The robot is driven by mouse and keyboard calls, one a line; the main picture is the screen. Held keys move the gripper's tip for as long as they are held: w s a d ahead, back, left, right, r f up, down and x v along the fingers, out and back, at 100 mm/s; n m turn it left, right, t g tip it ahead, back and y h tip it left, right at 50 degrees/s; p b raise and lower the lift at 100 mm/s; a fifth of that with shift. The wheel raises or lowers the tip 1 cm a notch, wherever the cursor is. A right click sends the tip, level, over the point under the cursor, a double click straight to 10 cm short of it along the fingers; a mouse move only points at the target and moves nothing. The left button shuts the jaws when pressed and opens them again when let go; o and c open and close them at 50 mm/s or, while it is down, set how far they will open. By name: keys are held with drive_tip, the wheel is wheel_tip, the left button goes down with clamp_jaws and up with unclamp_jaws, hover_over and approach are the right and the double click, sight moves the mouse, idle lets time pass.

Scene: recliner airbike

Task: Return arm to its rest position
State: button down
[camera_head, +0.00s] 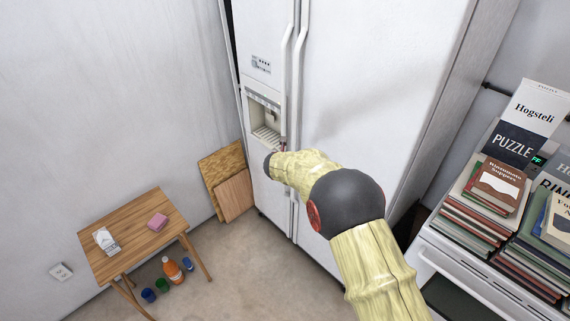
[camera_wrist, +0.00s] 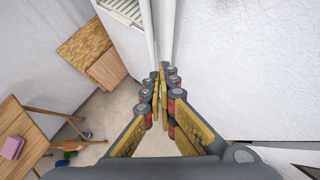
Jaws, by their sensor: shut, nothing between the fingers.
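My arm reaches forward toward the white fridge (camera_head: 345,100) in the head view. My gripper (camera_wrist: 160,82) shows in the wrist view with its two fingers together at the tips and nothing between them. It is in front of the fridge, near the lower end of the door handles. In the head view the gripper is mostly hidden behind my wrist, so contact with the fridge cannot be told. The fridge door front (camera_wrist: 245,60) fills the right of the wrist view.
A small wooden table (camera_head: 125,228) with a pink block (camera_head: 157,222) and a white carton (camera_head: 105,240) stands at left. Bottles, one of them orange (camera_head: 172,269), are on the floor below. Wooden boards (camera_head: 234,195) lean by the fridge. Stacked books (camera_head: 495,190) are at right.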

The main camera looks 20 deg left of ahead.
idle(0.3)
drive_tip(key=s+a+f+n+g+y, duration=0.3)
drive_tip(key=s+a+n, duration=0.35)
drive_tip(key=n, duration=0.65)
drive_tip(key=s+d+r+n+g+y+b, duration=0.1)
drive_tip(key=s+d+r+n+g, duration=0.35)
drive_tip(key=s+n, duration=0.6)
drive_tip(key=s+d+r+n+t+h+b, duration=0.1)
drive_tip(key=s+d+r+n+h+b, duration=0.1)
drive_tip(key=s+d, duration=0.8)
drive_tip(key=s+d+r+n+t+h+b, duration=0.1)
drive_tip(key=s+d+r, duration=0.6)
drive_tip(key=d, duration=1.5)
drive_tip(key=s+d+r+n+t+h+b, duration=0.1)
drive_tip(key=s+d+r+n+h+b, duration=0.2)
drive_tip(key=s+d, duration=0.9)
drive_tip(key=d+r+n+b, duration=0.2)
drive_tip(key=d+n, duration=0.2)
drive_tip(key=shift+s+d+r+t, duration=0.2)
drive_tip(key=shift+s+d+t, duration=0.15)
drive_tip(key=shift+d, duration=0.05)
